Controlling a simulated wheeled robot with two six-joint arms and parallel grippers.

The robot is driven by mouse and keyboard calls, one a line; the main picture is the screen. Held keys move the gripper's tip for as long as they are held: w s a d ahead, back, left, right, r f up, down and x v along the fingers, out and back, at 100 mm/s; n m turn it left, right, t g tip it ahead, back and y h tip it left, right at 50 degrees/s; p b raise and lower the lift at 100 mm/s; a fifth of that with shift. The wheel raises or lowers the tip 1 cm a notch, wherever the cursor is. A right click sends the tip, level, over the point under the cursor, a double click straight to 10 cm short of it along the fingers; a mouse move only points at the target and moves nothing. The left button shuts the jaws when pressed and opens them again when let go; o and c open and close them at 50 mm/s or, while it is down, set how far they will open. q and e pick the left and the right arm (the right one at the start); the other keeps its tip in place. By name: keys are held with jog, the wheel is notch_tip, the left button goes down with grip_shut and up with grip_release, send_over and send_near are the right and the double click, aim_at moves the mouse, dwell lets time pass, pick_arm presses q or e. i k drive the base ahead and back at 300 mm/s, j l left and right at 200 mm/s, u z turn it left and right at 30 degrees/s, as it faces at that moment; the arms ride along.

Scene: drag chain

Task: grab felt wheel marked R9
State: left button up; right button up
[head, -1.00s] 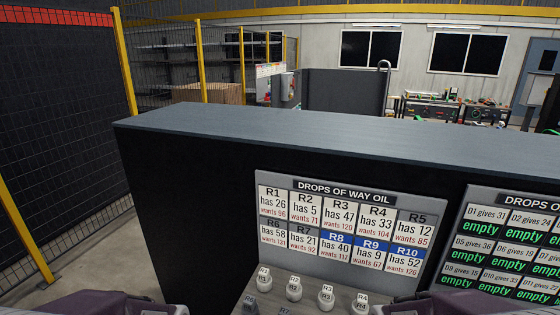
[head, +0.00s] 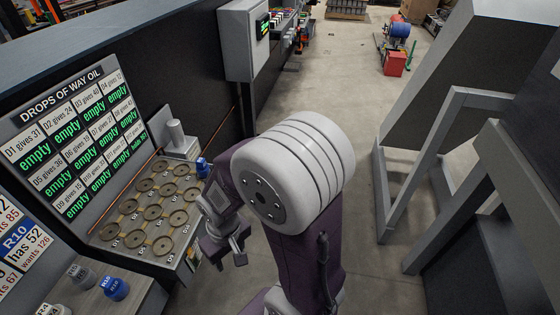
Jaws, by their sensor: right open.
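No felt wheel marked R9 can be made out in the head view. A blue piece marked R10 (head: 115,289) stands on the shelf at the lower left, with a grey piece (head: 80,272) beside it. A white piece marked R4 (head: 52,310) is cut by the bottom edge. My right gripper (head: 240,252) is open and empty, to the right of the tray of discs and well apart from the R10 piece. My left gripper is out of view.
A tray of several round discs (head: 152,211) marked with D numbers sits below the way oil board (head: 70,140). A blue-topped item (head: 203,167) stands at its far right. A grey frame (head: 390,190) stands at right. Open floor (head: 340,90) lies between.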

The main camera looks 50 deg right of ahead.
aim_at(202, 169)
jog(key=z, duration=0.9)
jog(key=i+l+u, duration=0.15)
jog(key=u, duration=0.3)
jog(key=i+l+u, duration=0.3)
jog(key=u, duration=0.15)
jog(key=i+l+u, duration=0.15)
jog(key=l+u, duration=0.3)
jog(key=i+l+u, duration=0.15)
jog(key=u, duration=0.3)
jog(key=l, duration=0.1)
